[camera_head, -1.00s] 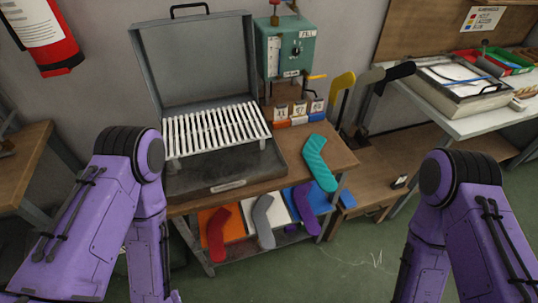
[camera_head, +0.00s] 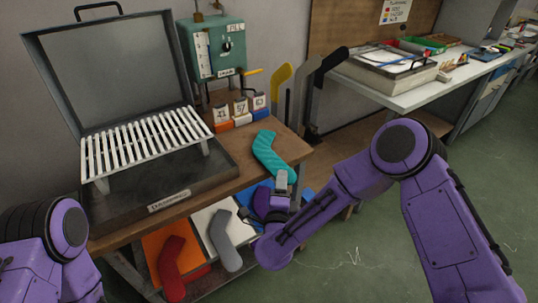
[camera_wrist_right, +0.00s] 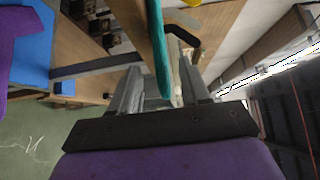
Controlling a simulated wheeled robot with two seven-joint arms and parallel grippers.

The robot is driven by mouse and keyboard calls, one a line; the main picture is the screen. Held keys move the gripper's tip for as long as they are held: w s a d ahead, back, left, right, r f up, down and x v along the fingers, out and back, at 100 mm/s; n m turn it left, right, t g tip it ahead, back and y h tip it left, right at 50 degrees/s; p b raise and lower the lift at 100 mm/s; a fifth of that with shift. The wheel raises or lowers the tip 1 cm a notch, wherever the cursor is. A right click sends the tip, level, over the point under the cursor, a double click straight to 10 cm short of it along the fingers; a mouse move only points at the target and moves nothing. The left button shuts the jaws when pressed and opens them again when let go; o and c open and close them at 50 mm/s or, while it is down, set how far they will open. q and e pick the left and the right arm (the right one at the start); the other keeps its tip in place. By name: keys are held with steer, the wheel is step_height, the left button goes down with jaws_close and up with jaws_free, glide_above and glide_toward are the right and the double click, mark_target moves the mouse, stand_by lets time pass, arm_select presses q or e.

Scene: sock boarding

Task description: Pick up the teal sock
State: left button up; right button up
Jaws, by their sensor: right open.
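The teal sock (camera_head: 268,150) lies on the wooden bench top near its front right edge in the head view, its lower end hanging by the edge. My right gripper (camera_head: 283,180) is at that lower end. In the right wrist view the sock (camera_wrist_right: 158,45) shows edge-on as a teal strip between the two open fingers of my right gripper (camera_wrist_right: 160,75). I cannot tell whether a finger touches it. My left arm shows at the lower left of the head view, but its gripper is out of view.
A grey machine with white slats (camera_head: 145,140) stands left on the bench. Labelled blocks (camera_head: 240,110) and upright sock-shaped boards (camera_head: 300,90) stand behind the sock. Below, red (camera_head: 172,265), grey (camera_head: 225,240) and purple socks lie on coloured mats. The floor at right is clear.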

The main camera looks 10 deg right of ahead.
mark_target(275, 155)
steer(key=x, duration=0.4)
steer(key=shift+w+d+r+p, duration=0.1)
steer(key=shift+w+d+p, duration=0.2)
steer(key=shift+p, duration=0.1)
steer(key=shift+s+a, duration=0.1)
steer(key=c, duration=0.8)
